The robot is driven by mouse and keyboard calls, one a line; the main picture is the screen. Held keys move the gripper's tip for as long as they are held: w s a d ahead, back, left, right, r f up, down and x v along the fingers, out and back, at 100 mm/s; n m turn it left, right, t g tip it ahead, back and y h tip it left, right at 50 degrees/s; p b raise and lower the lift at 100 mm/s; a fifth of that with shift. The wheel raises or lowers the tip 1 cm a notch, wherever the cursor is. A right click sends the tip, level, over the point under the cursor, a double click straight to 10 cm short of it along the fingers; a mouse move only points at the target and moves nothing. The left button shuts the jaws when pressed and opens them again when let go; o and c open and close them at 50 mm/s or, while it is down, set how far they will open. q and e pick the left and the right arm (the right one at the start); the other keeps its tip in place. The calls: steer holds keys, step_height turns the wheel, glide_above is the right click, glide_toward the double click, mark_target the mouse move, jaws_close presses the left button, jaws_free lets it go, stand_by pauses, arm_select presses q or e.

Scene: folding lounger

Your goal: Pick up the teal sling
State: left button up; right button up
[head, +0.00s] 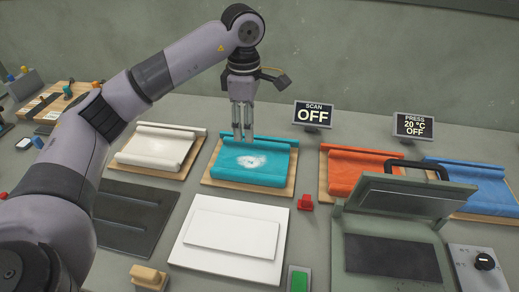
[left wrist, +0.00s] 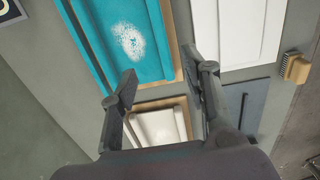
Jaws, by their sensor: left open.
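The teal sling (head: 225,174) lies on a wooden board (head: 214,183), with a raised rolled edge at its back and a white powdery patch on its middle. It also shows in the left wrist view (left wrist: 104,52), at the upper left with the white patch. My left gripper (head: 243,138) points down over the sling's back edge, and I cannot tell its exact height. In the left wrist view its two fingers (left wrist: 159,62) are spread apart with nothing between them. My right gripper is in neither view.
White (head: 150,150), orange (head: 352,166) and blue (head: 478,188) slings lie in the same row. In front are a dark mat (head: 130,212), a white slab (head: 232,233) and a press (head: 395,205). A scan sign (head: 313,115) stands behind.

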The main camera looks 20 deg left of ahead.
arm_select(q)
step_height(320, 180, down, 5)
steer(key=p, duration=0.3)
glide_above(247, 173)
steer(key=f, duration=0.6)
steer(key=shift+s+d, duration=0.25)
steer(key=shift+f, duration=0.8)
steer(key=f+p, duration=0.1)
steer(key=f, duration=0.2)
steer(key=shift+w+a+f+p, duration=0.15)
steer(key=shift+a+f+p, duration=0.05)
steer(key=shift+f+p, duration=0.15)
steer(key=shift+f, duration=0.25)
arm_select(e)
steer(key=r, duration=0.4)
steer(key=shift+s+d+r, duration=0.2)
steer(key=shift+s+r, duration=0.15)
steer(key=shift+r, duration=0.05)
arm_select(q)
steer(key=shift+c, duration=0.3)
